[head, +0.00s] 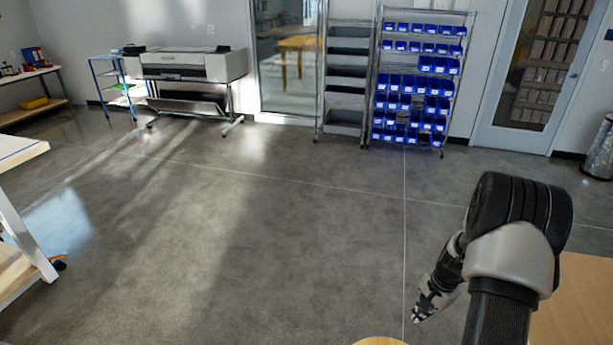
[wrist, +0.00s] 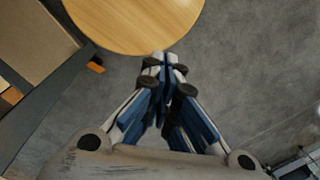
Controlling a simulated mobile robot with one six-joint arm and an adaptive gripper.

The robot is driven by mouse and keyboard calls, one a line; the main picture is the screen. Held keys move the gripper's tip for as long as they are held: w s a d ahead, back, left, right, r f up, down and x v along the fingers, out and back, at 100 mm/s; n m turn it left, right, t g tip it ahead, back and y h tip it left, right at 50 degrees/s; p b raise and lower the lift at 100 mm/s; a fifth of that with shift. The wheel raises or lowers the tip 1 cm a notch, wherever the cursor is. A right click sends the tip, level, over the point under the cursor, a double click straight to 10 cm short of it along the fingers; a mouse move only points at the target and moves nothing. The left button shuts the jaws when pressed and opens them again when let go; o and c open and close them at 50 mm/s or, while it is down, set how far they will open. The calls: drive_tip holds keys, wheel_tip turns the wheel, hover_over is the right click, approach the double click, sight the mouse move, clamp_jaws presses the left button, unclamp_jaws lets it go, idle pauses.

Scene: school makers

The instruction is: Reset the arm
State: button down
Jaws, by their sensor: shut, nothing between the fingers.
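My arm reaches in from the lower right of the head view, bent at a black and grey joint. My gripper (head: 418,316) hangs at its end, pointing down over the floor, close to a round wooden top at the bottom edge. In the wrist view my gripper (wrist: 165,62) has its two fingers together, with nothing between them. The fingertips overlap the near edge of the round wooden top in that picture. Part of the gripper is small and dark in the head view.
The round wooden top (wrist: 135,20) lies just beyond the fingertips. A wooden surface (head: 580,305) is at the lower right. A white-edged workbench (head: 20,230) stands at the left. A large printer (head: 190,66) and a rack of blue bins (head: 417,75) line the far wall. The middle floor is clear.

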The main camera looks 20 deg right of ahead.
drive_tip(key=a+r+n+t+h, duration=0.1)
drive_tip(key=a+r+n, duration=0.3)
drive_tip(key=a+r, duration=0.65)
drive_tip(key=a+r+n, duration=0.3)
drive_tip(key=a+r, duration=0.4)
drive_tip(key=r, duration=0.7)
drive_tip(key=s+a+r+n+t, duration=0.1)
drive_tip(key=s+a+r+n, duration=0.3)
drive_tip(key=s+a, duration=0.2)
drive_tip(key=s+a+r+n+t, duration=0.1)
drive_tip(key=s+a+r+n, duration=0.3)
drive_tip(key=s+a, duration=0.3)
drive_tip(key=s, duration=0.4)
drive_tip(key=shift+s+a+t, duration=0.3)
drive_tip(key=shift+r, duration=0.1)
